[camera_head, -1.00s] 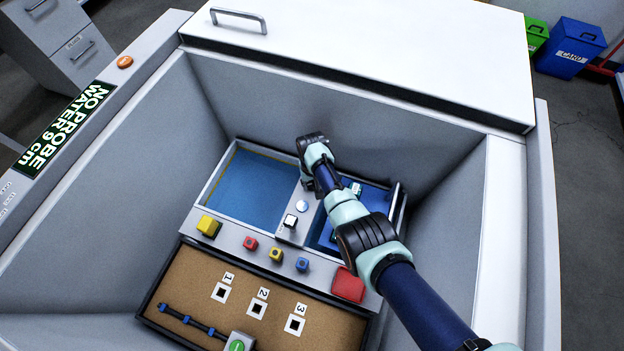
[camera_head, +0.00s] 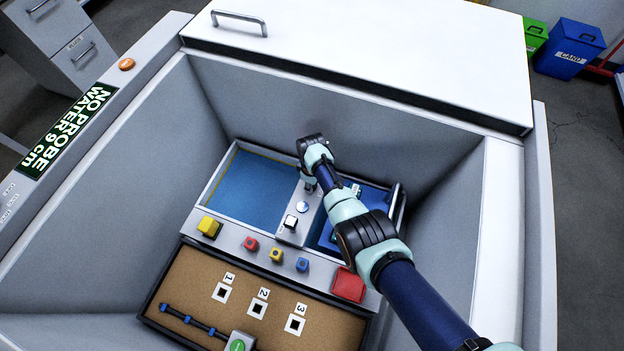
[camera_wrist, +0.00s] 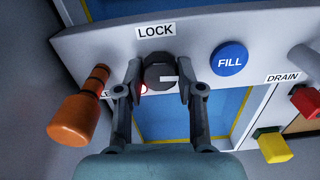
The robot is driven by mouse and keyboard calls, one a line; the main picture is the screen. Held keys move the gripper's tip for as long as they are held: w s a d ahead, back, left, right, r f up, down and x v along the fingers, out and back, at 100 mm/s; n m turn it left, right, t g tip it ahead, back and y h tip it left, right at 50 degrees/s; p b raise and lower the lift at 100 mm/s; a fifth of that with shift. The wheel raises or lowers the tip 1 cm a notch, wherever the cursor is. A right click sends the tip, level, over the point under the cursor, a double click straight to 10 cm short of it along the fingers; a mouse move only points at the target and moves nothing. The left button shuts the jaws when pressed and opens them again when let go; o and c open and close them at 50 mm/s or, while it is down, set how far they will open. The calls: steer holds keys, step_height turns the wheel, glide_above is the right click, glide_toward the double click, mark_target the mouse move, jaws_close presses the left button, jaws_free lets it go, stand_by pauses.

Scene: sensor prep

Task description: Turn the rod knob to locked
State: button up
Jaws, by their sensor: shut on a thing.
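In the wrist view a round dark knob (camera_wrist: 158,70) sits on the grey strip just below the LOCK label (camera_wrist: 156,31). A red spot shows by the left fingertip, and a label there is partly covered. In the head view my arm reaches over the strip between the two basins, and the knob is hidden there.
An orange handle (camera_wrist: 75,122) stands close left of my gripper. The blue FILL button (camera_wrist: 229,60) and the DRAIN label (camera_wrist: 283,77) lie right. The head view shows steep tank walls, a blue basin (camera_head: 250,185) and a yellow block (camera_head: 209,227).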

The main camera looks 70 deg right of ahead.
steer(key=shift+n, duration=0.6)
steer(key=o, duration=1.1)
steer(key=shift+o, duration=0.2)
step_height(320, 180, up, 12)
